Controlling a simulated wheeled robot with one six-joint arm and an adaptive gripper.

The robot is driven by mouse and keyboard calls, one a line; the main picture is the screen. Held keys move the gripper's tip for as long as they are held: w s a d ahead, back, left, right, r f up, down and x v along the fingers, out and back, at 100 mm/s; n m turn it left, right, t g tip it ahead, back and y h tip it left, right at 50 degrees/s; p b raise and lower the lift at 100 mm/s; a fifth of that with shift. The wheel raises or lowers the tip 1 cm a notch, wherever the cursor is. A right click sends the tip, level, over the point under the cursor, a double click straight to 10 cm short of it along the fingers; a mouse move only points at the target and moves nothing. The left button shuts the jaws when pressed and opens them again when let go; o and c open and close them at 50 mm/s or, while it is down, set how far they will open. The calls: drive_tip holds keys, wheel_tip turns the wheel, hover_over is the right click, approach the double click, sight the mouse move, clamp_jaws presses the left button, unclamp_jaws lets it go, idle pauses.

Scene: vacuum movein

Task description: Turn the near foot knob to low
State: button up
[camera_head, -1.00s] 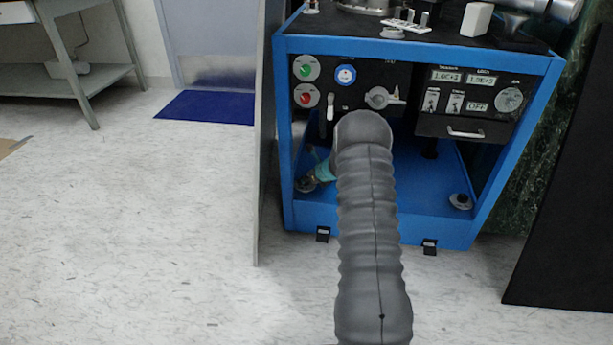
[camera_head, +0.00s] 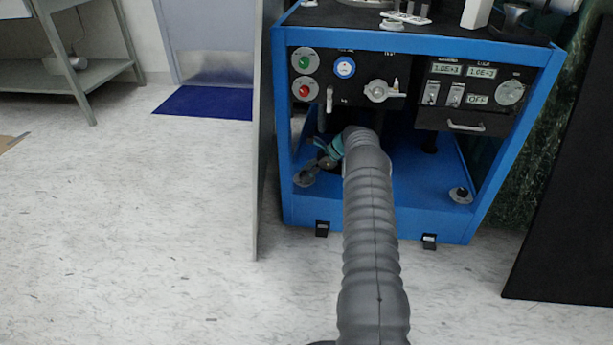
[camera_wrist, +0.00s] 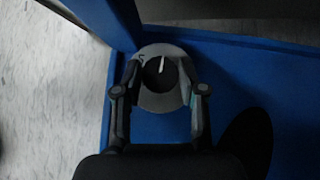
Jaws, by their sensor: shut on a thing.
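The foot knob (camera_wrist: 154,74) is a dark round knob with a white pointer line on a grey round plate, on the blue cabinet floor. In the wrist view its pointer points toward the top of the picture. In the head view, its grey plate (camera_head: 304,179) shows at the cabinet's front left corner. My gripper (camera_wrist: 160,68) has one finger on each side of the knob and is shut on it. In the head view my gripper (camera_head: 314,168) is small and partly covers the knob. A second foot knob (camera_head: 460,195) sits at the front right corner.
The blue cabinet (camera_head: 380,220) has a control panel (camera_head: 390,75) above the open bay, with a drawer handle (camera_head: 465,126) on the right. A grey upright panel (camera_head: 261,150) stands close on the left. A black panel (camera_head: 575,200) is at right.

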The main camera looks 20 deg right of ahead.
drive_tip(key=shift+w+n+g+y+b, duration=0.15)
drive_tip(key=shift+n+g+y+b, duration=0.4)
drive_tip(key=shift+n+g, duration=0.7)
idle(0.5)
drive_tip(key=o, duration=1.1)
drive_tip(key=shift+a, duration=0.15)
drive_tip(key=shift+o, duration=0.2)
drive_tip(key=shift+d+r+t, duration=0.1)
drive_tip(key=shift+d+t, duration=0.1)
drive_tip(key=shift+t, duration=0.05)
drive_tip(key=shift+m+t+h+p, duration=0.4)
drive_tip(key=shift+m+t, duration=0.1)
drive_tip(key=shift+m, duration=0.25)
